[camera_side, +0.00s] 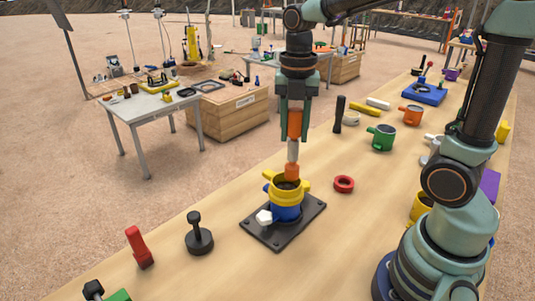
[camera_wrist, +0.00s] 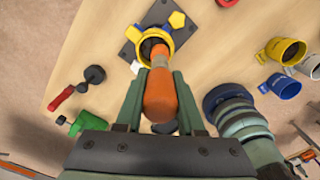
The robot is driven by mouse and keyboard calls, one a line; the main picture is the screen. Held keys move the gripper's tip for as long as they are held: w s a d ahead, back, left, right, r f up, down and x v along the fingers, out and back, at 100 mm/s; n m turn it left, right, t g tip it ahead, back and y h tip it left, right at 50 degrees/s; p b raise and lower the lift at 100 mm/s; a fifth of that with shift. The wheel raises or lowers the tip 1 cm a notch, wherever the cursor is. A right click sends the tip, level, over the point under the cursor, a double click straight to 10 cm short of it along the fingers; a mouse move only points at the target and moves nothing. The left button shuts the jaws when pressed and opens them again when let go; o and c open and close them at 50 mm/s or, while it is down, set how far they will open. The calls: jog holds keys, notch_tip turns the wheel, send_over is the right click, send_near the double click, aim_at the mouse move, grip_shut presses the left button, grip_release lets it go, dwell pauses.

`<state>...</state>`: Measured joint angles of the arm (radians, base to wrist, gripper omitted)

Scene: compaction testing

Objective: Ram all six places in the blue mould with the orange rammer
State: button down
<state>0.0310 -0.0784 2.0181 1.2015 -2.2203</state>
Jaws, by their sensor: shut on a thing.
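My gripper (camera_side: 294,114) is shut on the orange rammer (camera_side: 294,125) and holds it upright by its orange handle. The rammer has a pale shaft and an orange foot (camera_side: 291,172). The blue mould (camera_side: 286,211) stands on a dark base plate (camera_side: 298,226), with a yellow collar (camera_side: 285,196) on top. The foot is over the collar's mouth, near its back rim; whether it touches anything inside I cannot tell. In the wrist view the rammer (camera_wrist: 160,98) points toward the collar (camera_wrist: 146,50), where dark fill shows. A white piece (camera_side: 264,217) is at the mould's front left.
A red ring (camera_side: 344,184) lies right of the mould. A black rammer (camera_side: 198,234) and a red tool (camera_side: 139,247) stand at front left. Green (camera_side: 382,137) and orange (camera_side: 412,114) cups and a black cylinder (camera_side: 339,114) stand behind. Bare wood surrounds the base plate.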

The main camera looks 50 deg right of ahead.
aim_at(295, 109)
dwell(0.3)
notch_tip(295, 109, down, 4)
jog(key=shift+f, duration=0.1)
jog(key=shift+r, duration=3.65)
jog(key=shift+w, duration=0.1)
